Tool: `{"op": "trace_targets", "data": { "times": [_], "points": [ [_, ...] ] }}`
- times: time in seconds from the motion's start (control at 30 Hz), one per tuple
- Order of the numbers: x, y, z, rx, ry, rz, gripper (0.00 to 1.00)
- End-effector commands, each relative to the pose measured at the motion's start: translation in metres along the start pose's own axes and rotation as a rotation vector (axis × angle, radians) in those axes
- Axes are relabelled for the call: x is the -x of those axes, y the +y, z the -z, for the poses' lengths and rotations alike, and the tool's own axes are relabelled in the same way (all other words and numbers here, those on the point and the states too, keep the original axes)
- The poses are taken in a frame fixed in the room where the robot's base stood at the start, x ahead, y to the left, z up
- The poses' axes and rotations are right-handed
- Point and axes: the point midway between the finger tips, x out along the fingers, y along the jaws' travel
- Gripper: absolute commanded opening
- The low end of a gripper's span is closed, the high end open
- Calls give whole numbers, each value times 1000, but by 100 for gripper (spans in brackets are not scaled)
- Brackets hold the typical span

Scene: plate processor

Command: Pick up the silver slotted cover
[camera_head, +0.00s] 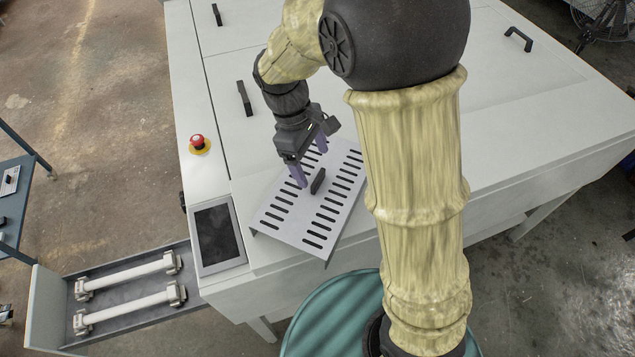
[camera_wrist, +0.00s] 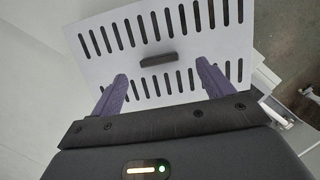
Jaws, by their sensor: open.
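The silver slotted cover (camera_head: 290,224) lies on the white machine top near its front edge, set at an angle, with its front corner reaching to the edge. It has two rows of dark slots and a black handle (camera_head: 318,181) in the middle. My gripper (camera_head: 311,162) is open and empty above the cover, just behind the handle. In the wrist view, its two purple fingers (camera_wrist: 160,84) are spread apart, one toward each side of the handle (camera_wrist: 158,59), which lies a little beyond the tips. The cover (camera_wrist: 110,75) fills much of that view. Part of it is hidden behind my arm in the head view.
A dark screen (camera_head: 218,235) and a red emergency button (camera_head: 197,141) sit left of the cover on the white machine (camera_head: 185,80). Black lid handles (camera_head: 244,98) stand up from the machine top. An open drawer (camera_head: 130,290) with two white rollers juts out at lower left.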

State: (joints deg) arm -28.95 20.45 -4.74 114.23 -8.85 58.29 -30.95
Motion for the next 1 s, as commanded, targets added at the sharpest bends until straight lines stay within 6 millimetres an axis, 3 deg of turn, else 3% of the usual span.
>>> {"op": "trace_targets", "data": {
  "times": [0.43,0.8,1.0],
  "points": [
    [-6,-1,2,5,-2,0,80],
    [-50,2,4,5,-3,0,80],
    [-55,2,5,4,1,-2,80]
  ]
}}
